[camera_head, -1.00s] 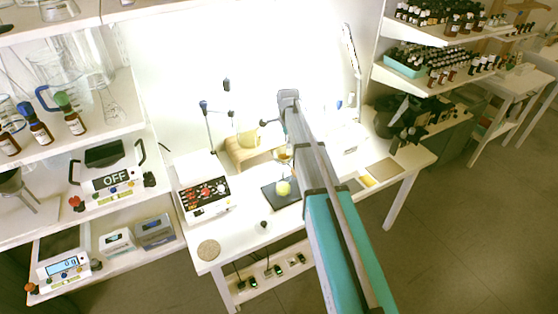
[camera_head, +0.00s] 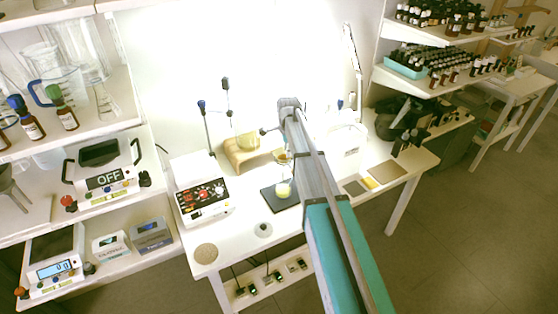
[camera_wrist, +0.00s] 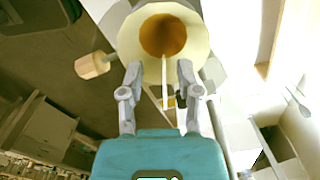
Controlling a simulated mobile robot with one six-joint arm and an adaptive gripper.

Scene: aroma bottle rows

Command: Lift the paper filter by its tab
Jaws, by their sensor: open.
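The paper filter (camera_wrist: 183,13) is a cream cone with a brown inside, at the top of the wrist view. Its tab (camera_wrist: 165,82) looks like a thin pale strip hanging from the rim toward my gripper. My gripper (camera_wrist: 159,72) is open. Its two fingers stand apart on either side of the strip, just short of the rim. Whether a finger touches the filter cannot be told. In the head view my arm covers the gripper, and only a small amber patch (camera_head: 283,156) shows beside it, above a vessel with yellow contents (camera_head: 283,190) on a dark plate (camera_head: 268,199).
A wooden stand (camera_head: 238,163) with a yellowish bowl (camera_head: 248,141) is behind. A control box (camera_head: 204,200) stands left on the white table. A round cork mat (camera_head: 206,253) lies at the front left corner. A wooden knob (camera_wrist: 92,65) shows left of the filter in the wrist view.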

